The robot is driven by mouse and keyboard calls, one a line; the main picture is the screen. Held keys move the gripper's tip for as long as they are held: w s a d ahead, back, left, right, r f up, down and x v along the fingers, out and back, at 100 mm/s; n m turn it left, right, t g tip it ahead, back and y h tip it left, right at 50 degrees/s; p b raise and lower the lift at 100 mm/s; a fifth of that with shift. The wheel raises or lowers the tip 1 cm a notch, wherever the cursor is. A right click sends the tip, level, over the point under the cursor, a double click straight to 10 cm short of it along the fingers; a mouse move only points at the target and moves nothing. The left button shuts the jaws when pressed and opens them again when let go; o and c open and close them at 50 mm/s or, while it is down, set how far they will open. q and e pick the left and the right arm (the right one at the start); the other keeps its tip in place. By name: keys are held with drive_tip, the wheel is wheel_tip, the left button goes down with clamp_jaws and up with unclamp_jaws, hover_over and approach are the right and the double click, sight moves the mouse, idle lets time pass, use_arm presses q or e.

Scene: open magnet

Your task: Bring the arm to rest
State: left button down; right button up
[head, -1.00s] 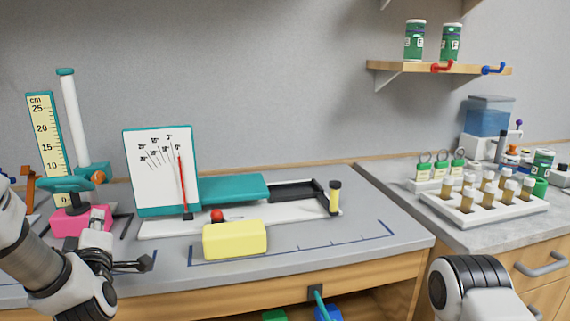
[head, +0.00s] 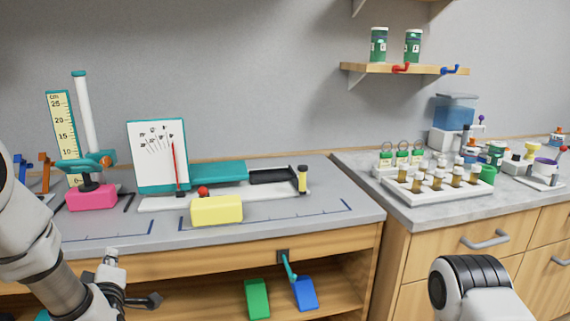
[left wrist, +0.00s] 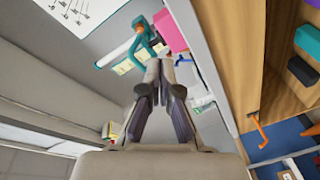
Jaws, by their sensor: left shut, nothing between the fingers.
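My left gripper (head: 130,282) is in the lower left of the head view, in front of the wooden bench front and below the top's edge. It is shut and holds nothing. In the left wrist view its dark fingers (left wrist: 164,72) come close together at the tips, with nothing between them. The grey and white left arm (head: 40,265) comes in from the left edge. A link of my right arm (head: 475,290) shows at the lower right; its gripper is out of view.
The grey bench top (head: 290,222) carries a pink block (head: 92,198), a yellow block (head: 216,210) and a white dial board (head: 158,155). A handle (head: 288,265) sticks out from the bench front. Green (head: 257,298) and blue (head: 305,293) blocks are on the shelf below.

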use_arm(q)
drive_tip(key=s+d+f+m+g+h+p, duration=0.2)
drive_tip(key=s+d+f+m+g+p, duration=0.15)
drive_tip(key=s+f, duration=0.55)
drive_tip(key=s+d+f+m+g+h+p, duration=0.3)
drive_tip(key=s+f+g, duration=0.15)
drive_tip(key=f, duration=0.75)
drive_tip(key=s+d+f+m+g+h, duration=0.1)
drive_tip(key=s+f+m+g, duration=0.1)
drive_tip(key=s, duration=0.5)
drive_tip(key=s+d+f+m+g+p, duration=0.1)
drive_tip(key=s+d+f+m+g, duration=0.1)
drive_tip(key=s, duration=0.5)
drive_tip(key=s+d+f+m+g+h, duration=0.1)
drive_tip(key=s+d+f+m+g, duration=0.1)
drive_tip(key=s, duration=0.5)
drive_tip(key=f+m+g, duration=0.1)
drive_tip(key=m+g, duration=0.1)
drive_tip(key=m, duration=0.1)
drive_tip(key=shift+s+d+f+h+p, duration=0.2)
drive_tip(key=shift+s+d+h+p, duration=0.1)
drive_tip(key=shift+s+p, duration=0.1)
